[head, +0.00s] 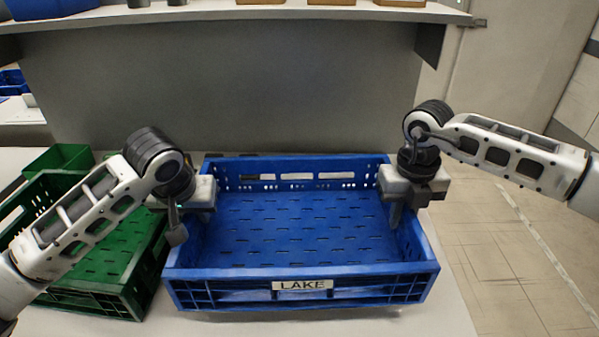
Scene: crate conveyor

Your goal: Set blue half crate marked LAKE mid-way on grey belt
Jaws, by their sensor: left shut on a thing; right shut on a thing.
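The blue half crate marked LAKE (300,271) is in the middle of the head view, empty, with its label on the near wall. It looks level; whether it rests on the pale surface or hangs just above it I cannot tell. My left gripper (185,215) is shut on the crate's left wall. My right gripper (398,205) is shut on its right wall. The fingertips are partly hidden by the gripper bodies and crate walls. A grey belt cannot be made out in this view.
A green crate (90,297) stands close at the left of the blue one, with another green container (58,158) behind it. The pale surface (400,322) shows in front. A grey panel (220,85) and a shelf (215,14) with items stand behind. Tiled floor lies right.

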